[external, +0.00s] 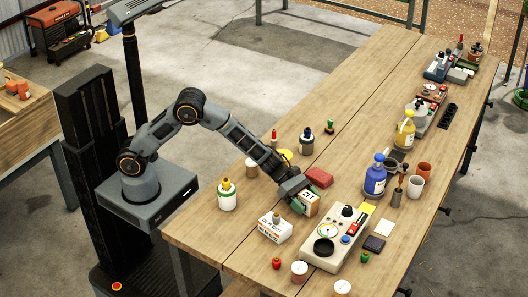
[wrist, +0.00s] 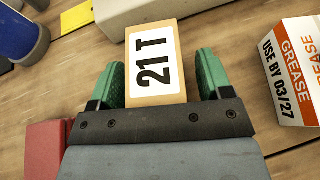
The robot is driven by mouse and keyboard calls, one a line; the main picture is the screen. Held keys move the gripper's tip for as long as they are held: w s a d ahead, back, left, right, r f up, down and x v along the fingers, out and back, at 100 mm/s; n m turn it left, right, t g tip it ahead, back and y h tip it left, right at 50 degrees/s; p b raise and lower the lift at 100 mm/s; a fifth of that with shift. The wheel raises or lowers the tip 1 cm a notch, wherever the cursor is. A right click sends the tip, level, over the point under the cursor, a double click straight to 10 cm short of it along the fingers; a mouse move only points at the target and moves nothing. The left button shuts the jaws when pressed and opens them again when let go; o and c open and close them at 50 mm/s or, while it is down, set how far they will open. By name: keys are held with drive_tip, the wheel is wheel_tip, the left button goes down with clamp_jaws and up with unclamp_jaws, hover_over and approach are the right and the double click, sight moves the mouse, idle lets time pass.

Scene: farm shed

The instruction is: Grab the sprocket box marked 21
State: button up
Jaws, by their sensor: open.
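The sprocket box (wrist: 152,62) is tan with a white label reading "21 T" in the wrist view. In the external view the box (external: 310,204) stands on the wooden table. My gripper (wrist: 162,75) has its two green fingers on either side of the box, with a visible gap on the right and a smaller one on the left. The fingers are open and not closed on it. The lower part of the box is hidden behind the gripper's dark front plate. In the external view my gripper (external: 297,189) is at the box.
A red block (external: 319,178) lies close behind the box; in the wrist view it is at lower left. A white and orange grease box (external: 274,227) stands to the left. A beige control panel (external: 334,238) lies just in front. A blue bottle (external: 375,178) stands to the right.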

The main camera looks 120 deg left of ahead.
drive_tip(key=shift+c, duration=0.3)
drive_tip(key=c, duration=0.9)
drive_tip(key=shift+c, duration=0.5)
drive_tip(key=shift+r, duration=0.15)
